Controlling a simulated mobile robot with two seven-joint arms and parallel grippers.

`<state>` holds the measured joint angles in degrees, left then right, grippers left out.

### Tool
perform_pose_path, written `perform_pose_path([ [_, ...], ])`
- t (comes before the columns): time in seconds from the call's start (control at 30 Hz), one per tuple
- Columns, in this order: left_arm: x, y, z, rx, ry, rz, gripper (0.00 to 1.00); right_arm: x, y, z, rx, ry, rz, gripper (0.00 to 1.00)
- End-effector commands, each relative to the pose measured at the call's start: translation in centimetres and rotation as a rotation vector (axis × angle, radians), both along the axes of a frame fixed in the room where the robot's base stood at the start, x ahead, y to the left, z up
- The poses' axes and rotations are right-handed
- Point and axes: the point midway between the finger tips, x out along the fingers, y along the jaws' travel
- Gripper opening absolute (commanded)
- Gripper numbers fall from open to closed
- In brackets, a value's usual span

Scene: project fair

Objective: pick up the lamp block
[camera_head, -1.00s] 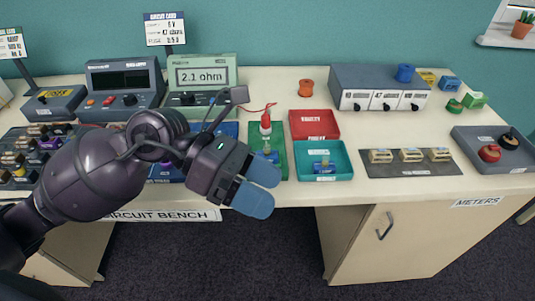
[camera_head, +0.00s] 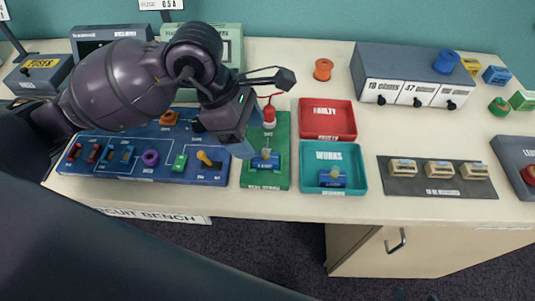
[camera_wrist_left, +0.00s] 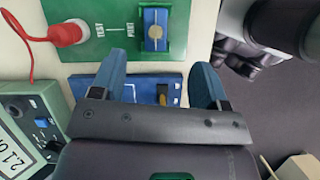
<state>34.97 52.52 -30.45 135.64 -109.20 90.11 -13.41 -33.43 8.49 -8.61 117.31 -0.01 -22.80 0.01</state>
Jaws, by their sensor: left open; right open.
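A small blue block (camera_head: 265,161) sits in a holder on the green test board (camera_head: 281,180); it also shows in the left wrist view (camera_wrist_left: 155,24), with a pale round patch on top. A similar blue block (camera_head: 332,178) lies in the teal WORKS tray (camera_head: 357,186). Their labels are too small to tell surely which is the lamp block. My left gripper (camera_head: 247,140) is over the border of the blue circuit board and the green board, just left of the first block. In the wrist view its jaws (camera_wrist_left: 158,78) are apart and empty. My right gripper is not seen.
The blue circuit board (camera_head: 134,178) with several parts lies left of the green board. A red probe (camera_head: 269,117) stands on the green board. A red FAULTY tray (camera_head: 328,115), a dark mat (camera_head: 400,184) with beige blocks and a drawer unit (camera_head: 402,62) are to the right.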

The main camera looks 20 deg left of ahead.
Motion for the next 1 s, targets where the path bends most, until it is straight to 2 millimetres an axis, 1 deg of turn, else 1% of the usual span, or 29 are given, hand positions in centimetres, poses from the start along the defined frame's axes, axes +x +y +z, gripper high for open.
perform_pose_path([
  [0.03, 0.1, -0.3, -0.8, -0.001, 0.002, 0.001, 0.68, -0.1, -0.1, -0.3, -0.002, 0.005, 0.002, 0.68],
  [0.1, 0.1, -0.5, -1.3, -0.001, 0.002, 0.0, 0.68, -0.1, -0.1, -0.3, -0.005, 0.005, 0.004, 0.68],
  [0.27, 0.2, -0.8, -2.0, -0.001, 0.001, 0.001, 0.68, 0.5, 0.0, 0.2, -0.005, -0.01, 0.009, 0.68],
  [0.33, 0.3, -1.0, -2.6, -0.001, 0.002, 0.0, 0.68, 0.8, 0.0, 0.4, -0.005, -0.017, 0.011, 0.68],
  [0.5, 0.8, -2.0, -4.8, -0.003, 0.005, 0.0, 0.68, 1.2, 0.2, 0.3, -0.002, -0.022, 0.011, 0.68],
  [0.63, 0.9, -2.5, -6.1, -0.001, 0.003, 0.001, 0.68, 1.2, 0.4, 0.0, 0.002, -0.016, 0.008, 0.68],
  [0.77, 1.0, -2.7, -6.6, 0.0, 0.001, 0.0, 0.68, 1.2, 0.5, -0.1, 0.007, -0.014, 0.004, 0.68],
  [0.97, 1.0, -2.7, -6.5, 0.0, 0.0, 0.0, 0.68, 1.0, 0.5, -0.1, 0.008, -0.012, 0.002, 0.68],
  [1.0, 1.0, -2.7, -6.5, 0.0, 0.0, 0.0, 0.64, 1.0, 0.5, -0.1, 0.008, -0.011, 0.002, 0.68],
])
